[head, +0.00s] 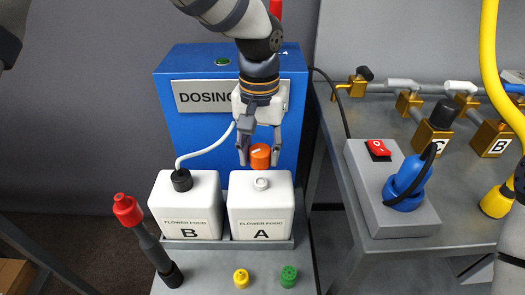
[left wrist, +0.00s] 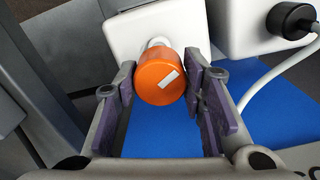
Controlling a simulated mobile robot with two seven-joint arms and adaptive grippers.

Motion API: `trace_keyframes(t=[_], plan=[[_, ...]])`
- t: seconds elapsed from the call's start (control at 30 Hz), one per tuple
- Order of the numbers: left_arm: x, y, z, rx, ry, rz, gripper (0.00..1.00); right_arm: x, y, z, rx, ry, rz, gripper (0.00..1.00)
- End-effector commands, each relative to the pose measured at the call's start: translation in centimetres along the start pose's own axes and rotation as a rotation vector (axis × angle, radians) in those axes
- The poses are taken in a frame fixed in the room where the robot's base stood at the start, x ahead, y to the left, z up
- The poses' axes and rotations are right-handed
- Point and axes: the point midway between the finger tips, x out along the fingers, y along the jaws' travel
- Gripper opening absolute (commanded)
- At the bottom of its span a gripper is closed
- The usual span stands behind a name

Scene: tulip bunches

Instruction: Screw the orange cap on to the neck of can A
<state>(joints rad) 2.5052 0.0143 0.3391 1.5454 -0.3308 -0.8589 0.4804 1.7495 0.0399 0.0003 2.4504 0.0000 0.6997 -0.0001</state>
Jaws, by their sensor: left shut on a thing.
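Can A (head: 261,215) is a white square can labelled "FLOWER FOOD A", upright on the right of the grey shelf; it also shows in the left wrist view (left wrist: 120,38). Its white neck (head: 261,184) is bare in the head view. My left gripper (head: 260,158) points down, shut on the orange cap (head: 260,152). The cap, with a white mark on top, is just above and slightly behind the neck in the head view, apart from it. In the left wrist view the cap (left wrist: 158,82) sits between the fingers and partly hides the neck (left wrist: 158,41). My right gripper is not in view.
Can B (head: 187,211) stands close left with a black cap and white hose (head: 212,151). The blue dosing unit (head: 185,133) is behind. A red-topped dark tool (head: 127,210) leans at left. A switch box (head: 400,205) is right.

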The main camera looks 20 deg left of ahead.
Motion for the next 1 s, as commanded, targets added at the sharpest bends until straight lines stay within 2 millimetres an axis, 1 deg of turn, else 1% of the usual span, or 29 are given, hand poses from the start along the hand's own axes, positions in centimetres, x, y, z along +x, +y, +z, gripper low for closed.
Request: trace_keyframes(t=[0.03, 0.3, 0.5, 1.0], plan=[[-0.4, 0.0, 0.0, 0.002, 0.007, 0.0, 0.23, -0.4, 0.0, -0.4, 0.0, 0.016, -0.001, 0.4], [3.1, 0.0, 0.1, 0.004, -0.002, -0.001, 0.23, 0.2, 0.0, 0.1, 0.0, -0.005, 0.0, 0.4], [4.6, 0.0, 0.0, 0.003, 0.0, 0.0, 0.23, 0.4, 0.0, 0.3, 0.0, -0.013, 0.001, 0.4], [4.8, 0.0, 0.0, 0.003, 0.004, 0.001, 0.23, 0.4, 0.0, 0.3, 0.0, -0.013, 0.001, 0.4]])
